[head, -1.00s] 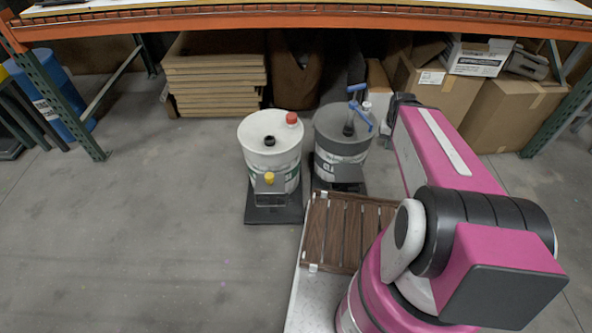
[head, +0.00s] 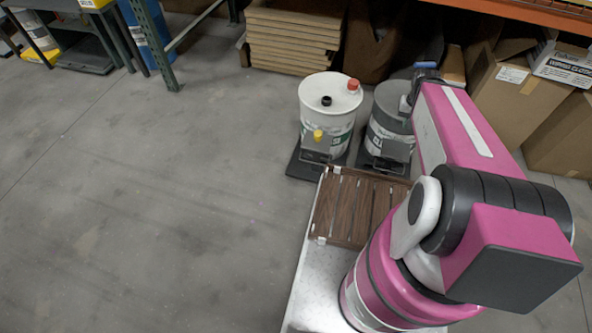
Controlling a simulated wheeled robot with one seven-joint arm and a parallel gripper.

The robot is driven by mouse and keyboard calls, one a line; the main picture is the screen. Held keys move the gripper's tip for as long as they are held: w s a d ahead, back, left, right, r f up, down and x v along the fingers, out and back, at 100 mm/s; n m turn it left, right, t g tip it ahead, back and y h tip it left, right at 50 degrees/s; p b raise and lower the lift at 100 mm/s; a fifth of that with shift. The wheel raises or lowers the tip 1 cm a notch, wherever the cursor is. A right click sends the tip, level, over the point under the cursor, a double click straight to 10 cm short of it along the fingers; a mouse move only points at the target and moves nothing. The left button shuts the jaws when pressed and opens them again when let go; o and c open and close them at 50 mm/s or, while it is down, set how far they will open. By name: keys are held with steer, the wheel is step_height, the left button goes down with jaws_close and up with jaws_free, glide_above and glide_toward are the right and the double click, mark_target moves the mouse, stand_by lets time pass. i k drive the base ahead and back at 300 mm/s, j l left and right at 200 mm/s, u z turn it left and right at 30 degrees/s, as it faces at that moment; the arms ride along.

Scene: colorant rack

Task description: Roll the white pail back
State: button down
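The white pail (head: 328,106) stands upright on a low dark dolly (head: 306,170) on the concrete floor. My arm reaches from the lower right toward the grey pail's top.
A slatted brown panel (head: 352,206) lies on my base, in front of the pails. Stacked flat boards (head: 292,38) stand behind the white pail. Cardboard boxes (head: 515,92) sit at the right. Shelf uprights stand at the upper left. The floor (head: 150,200) at left is clear.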

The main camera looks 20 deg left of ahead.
mark_target(302, 165)
steer(key=j+u, duration=0.15)
steer(key=u, duration=0.3)
steer(key=j+u, duration=0.15)
steer(key=u, duration=0.3)
steer(key=k+l+u, duration=0.2)
steer(key=k, duration=0.75)
